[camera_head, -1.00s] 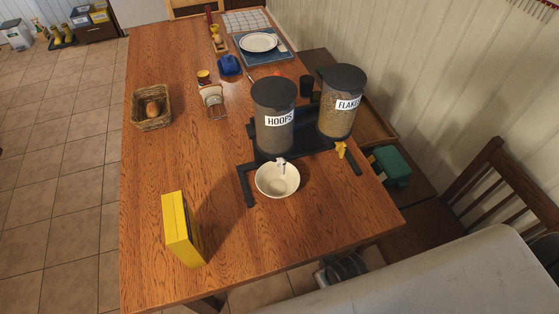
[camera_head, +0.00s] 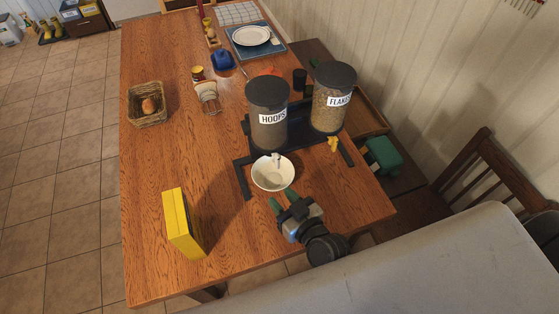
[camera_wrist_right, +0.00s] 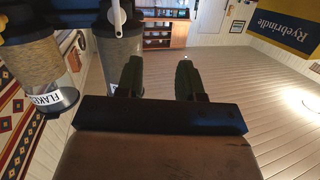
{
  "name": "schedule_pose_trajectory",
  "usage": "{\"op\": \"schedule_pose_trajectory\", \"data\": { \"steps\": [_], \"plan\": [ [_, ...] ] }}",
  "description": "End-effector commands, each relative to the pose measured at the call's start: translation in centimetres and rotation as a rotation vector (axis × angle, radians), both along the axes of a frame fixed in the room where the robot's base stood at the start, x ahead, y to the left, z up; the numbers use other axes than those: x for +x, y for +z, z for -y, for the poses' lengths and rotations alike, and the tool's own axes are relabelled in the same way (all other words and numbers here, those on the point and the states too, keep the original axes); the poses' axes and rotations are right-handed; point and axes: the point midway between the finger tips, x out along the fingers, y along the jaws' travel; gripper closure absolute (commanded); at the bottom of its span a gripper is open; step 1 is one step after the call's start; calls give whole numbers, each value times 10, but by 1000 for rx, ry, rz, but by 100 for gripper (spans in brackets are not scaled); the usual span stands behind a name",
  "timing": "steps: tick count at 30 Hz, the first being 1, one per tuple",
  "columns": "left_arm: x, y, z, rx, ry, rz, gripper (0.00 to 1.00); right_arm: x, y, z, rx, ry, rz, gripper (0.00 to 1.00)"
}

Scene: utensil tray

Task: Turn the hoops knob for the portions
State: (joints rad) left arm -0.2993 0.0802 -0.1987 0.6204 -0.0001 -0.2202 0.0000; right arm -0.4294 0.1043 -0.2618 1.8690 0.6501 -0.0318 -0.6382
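The hoops dispenser (camera_head: 269,128) is a dark-lidded clear canister labelled HOOPS on a black stand (camera_head: 242,176). Its small white knob (camera_head: 276,159) is at the bottom front, just above a cream bowl (camera_head: 272,182). In the right wrist view a white knob part (camera_wrist_right: 117,15) shows at the top, in front of a canister (camera_wrist_right: 120,55). My right gripper (camera_head: 283,200) is open and empty, with green fingertips, just in front of the bowl and short of the knob. Both fingers show apart in the wrist view (camera_wrist_right: 159,80). My left gripper is not in view.
The flakes dispenser (camera_head: 333,103), with a yellow knob (camera_head: 333,144), stands right of the hoops one. A yellow box (camera_head: 183,223) stands at the front left, and a basket (camera_head: 149,107) farther back. The wooden table between them is clear.

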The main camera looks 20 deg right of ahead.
Motion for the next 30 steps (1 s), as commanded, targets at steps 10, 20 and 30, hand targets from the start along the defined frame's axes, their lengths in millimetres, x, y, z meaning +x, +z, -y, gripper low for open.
{"op": "schedule_pose_trajectory", "data": {
  "steps": [10,20,30],
  "plan": [
    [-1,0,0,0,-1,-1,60,9,-14,31,-1,-257,166,63],
    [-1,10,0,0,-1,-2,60,52,-11,31,-3,-267,175,63],
    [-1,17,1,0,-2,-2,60,106,-13,28,-3,-265,172,63]
  ]
}}
